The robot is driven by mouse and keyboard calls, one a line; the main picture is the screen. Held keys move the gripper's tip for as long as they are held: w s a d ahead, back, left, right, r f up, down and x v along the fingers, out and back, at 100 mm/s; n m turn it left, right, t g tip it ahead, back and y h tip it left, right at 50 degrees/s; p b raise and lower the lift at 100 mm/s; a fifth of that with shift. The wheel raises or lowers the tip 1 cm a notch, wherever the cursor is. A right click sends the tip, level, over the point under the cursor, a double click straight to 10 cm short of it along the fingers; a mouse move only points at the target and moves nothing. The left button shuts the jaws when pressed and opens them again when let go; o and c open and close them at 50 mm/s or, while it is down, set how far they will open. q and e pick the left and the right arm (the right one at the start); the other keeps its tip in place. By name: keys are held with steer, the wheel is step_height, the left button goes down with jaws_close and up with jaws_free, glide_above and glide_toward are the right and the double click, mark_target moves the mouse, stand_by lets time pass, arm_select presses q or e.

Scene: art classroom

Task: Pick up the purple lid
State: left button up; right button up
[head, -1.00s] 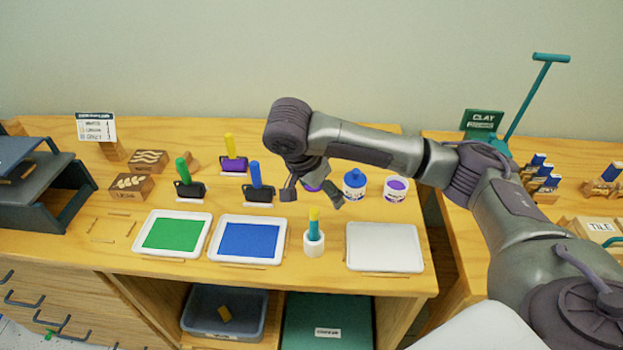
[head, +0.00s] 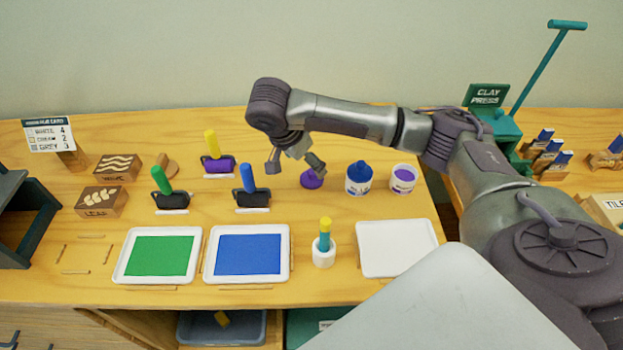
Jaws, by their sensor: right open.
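The purple lid (head: 311,179) lies on the wooden table, left of the blue-capped jar. My right gripper (head: 295,169) is open and empty, pointing down just left of the lid. One of its fingers is close to the lid's upper edge in the picture; I cannot tell whether they touch. An open jar of purple paint (head: 404,179) stands right of the blue-capped jar (head: 359,179). My left gripper is not in view.
A green tray (head: 117,276) and a blue tray (head: 208,276) lie in front, with a white cup (head: 323,256) and an empty white tray (head: 398,247) to their right. Rollers with green, blue (head: 248,179) and yellow handles stand left of my gripper.

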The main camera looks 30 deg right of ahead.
mark_target(311, 172)
steer(key=shift+x, duration=0.95)
steer(key=shift+w+x, duration=0.15)
steer(key=shift+x, duration=1.2)
steer(key=shift+w+x, duration=0.15)
steer(key=shift+x, duration=1.15)
steer(key=c, duration=0.9)
